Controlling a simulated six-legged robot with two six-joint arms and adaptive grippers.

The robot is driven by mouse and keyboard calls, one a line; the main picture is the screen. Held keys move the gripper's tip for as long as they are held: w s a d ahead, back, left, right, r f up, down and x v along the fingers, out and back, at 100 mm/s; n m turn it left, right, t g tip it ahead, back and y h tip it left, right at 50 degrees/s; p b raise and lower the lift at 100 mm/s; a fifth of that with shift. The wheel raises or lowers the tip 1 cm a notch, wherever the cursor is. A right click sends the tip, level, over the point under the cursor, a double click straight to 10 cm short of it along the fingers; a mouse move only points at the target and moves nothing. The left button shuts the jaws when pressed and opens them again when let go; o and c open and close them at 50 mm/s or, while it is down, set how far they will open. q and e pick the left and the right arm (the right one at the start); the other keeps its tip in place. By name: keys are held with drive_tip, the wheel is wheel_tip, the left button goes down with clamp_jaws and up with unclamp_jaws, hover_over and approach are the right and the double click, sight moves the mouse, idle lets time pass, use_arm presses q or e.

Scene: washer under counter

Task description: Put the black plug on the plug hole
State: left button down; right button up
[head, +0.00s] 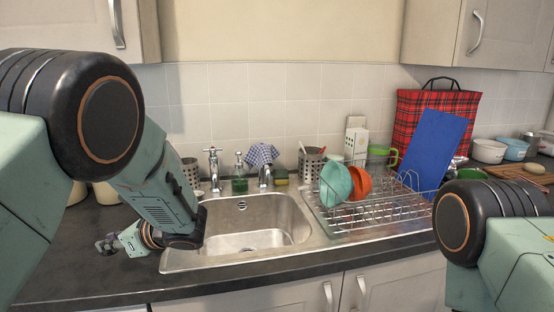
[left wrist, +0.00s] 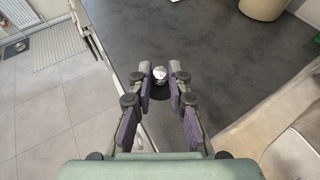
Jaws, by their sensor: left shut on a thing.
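My left gripper (head: 106,244) is over the dark counter just left of the sink (head: 297,243). In the left wrist view, its fingertips (left wrist: 160,76) are closed on the black plug (left wrist: 160,92), a dark disc with a shiny silver knob. The dark counter lies below the plug in that view; I cannot tell whether they touch. In the head view, the plug is too small to make out at the gripper. The plug hole cannot be made out in the steel basin, partly covered by my left arm. My right gripper is out of view; only part of my right arm shows.
A wire dish rack (head: 385,212) with bowls stands right of the basin. Taps (head: 214,168), a green soap bottle (head: 239,175) and cutlery holders line the back. A blue board (head: 432,150) leans against a red tartan bag (head: 405,118). The basin is empty.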

use_arm(q)
drive_tip(key=s+d+f+n+g+h, duration=0.1)
drive_tip(key=s+d+f+n+g, duration=0.2)
drive_tip(key=s+f+n+g, duration=0.4)
drive_tip(key=s+d+f+n+g+h, duration=0.1)
drive_tip(key=s+d+f+n+g, duration=0.25)
drive_tip(key=s+f+g, duration=0.35)
drive_tip(key=s+d+f+n+g+h+b, duration=0.1)
drive_tip(key=s+d+n+g+h, duration=0.2)
drive_tip(key=s+d+n+h, duration=0.45)
drive_tip(key=w+d+n+t+h+b, duration=0.15)
drive_tip(key=d+n+t+h, duration=0.35)
drive_tip(key=n+h, duration=0.9)
drive_tip(key=w+a+r+n+t+b, duration=0.1)
drive_tip(key=w+r+n+t+b, duration=0.2)
drive_tip(key=n+t, duration=1.1)
drive_tip(key=shift+w+r+t, duration=0.55)
drive_tip(key=shift+w+t, duration=0.15)
drive_tip(key=shift+t, duration=0.5)
